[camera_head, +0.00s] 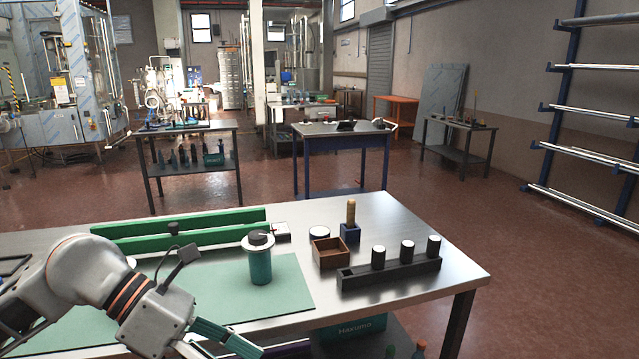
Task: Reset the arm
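My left arm comes in from the left over the front edge of the steel table (455,262). My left gripper (228,346) is at the bottom edge of the view, partly cut off. Teal parts show at its end, and I cannot tell whether its fingers are open or shut or hold anything. It is in front of and below a teal cylinder with a dark top (260,262), apart from it. The cylinder stands upright on a green mat (212,284). My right gripper is not in view.
Green rails (190,237) lie along the back of the table. A brown open box (329,254), a blue holder with a wooden-handled piece (351,222) and a black rack with several white-topped cylinders (390,273) stand at right. The table's right end is clear.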

